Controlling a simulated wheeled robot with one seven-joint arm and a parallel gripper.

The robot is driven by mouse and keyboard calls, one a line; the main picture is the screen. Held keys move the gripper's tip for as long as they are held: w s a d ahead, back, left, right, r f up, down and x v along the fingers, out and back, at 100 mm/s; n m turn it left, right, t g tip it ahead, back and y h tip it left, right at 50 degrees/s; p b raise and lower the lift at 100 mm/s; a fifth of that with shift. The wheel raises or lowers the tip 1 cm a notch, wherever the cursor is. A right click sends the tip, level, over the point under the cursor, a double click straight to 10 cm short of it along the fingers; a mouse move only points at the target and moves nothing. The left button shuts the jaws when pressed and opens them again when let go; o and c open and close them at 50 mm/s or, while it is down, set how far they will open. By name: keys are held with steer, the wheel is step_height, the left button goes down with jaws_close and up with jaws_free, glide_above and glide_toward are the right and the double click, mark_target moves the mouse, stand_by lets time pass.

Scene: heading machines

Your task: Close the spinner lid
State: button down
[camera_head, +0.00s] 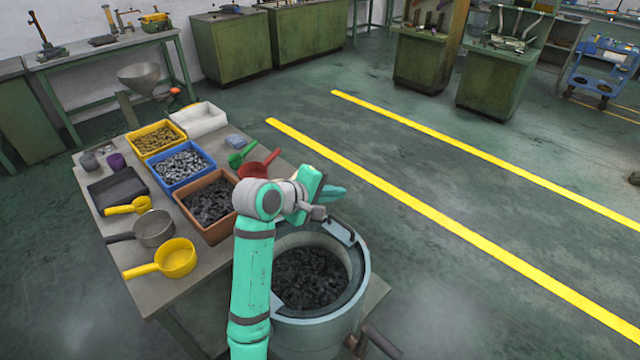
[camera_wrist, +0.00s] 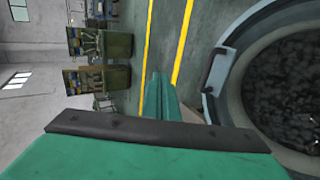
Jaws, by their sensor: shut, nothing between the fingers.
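The spinner (camera_head: 362,290) is a round grey-blue drum at the lower middle of the head view. Its top is open, and dark pieces (camera_head: 308,278) show inside. It also shows at the right of the wrist view (camera_wrist: 232,80). A dark bracket or handle (camera_head: 341,231) sits on its far rim; it appears in the wrist view too (camera_wrist: 218,70). I cannot make out a separate lid panel; my arm hides part of the left rim. My gripper (camera_head: 335,193) is shut and empty, above and beyond the far rim. Its teal fingers show in the wrist view (camera_wrist: 165,95).
A table (camera_head: 112,235) left of the spinner carries a yellow bin (camera_head: 180,125), a blue bin (camera_head: 208,158), a brown bin (camera_head: 228,232) and several scoops, including a yellow one (camera_head: 177,258). Green floor with yellow lines (camera_head: 430,215) lies open to the right.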

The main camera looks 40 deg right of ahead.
mark_target(341, 221)
steer(key=d+f+y, duration=0.1)
steer(key=f, duration=0.3)
steer(key=d+f+y, duration=0.1)
steer(key=d+f, duration=0.1)
steer(key=f, duration=0.2)
steer(key=d+f+y, duration=0.1)
steer(key=f, duration=0.3)
steer(key=shift+w+d+f, duration=0.15)
steer(key=shift+w+d, duration=0.05)
steer(key=shift+d, duration=0.15)
steer(key=shift+f, duration=1.2)
step_height(341, 221, up, 16)
steer(key=shift+w+d, duration=0.15)
steer(key=shift+d, duration=0.2)
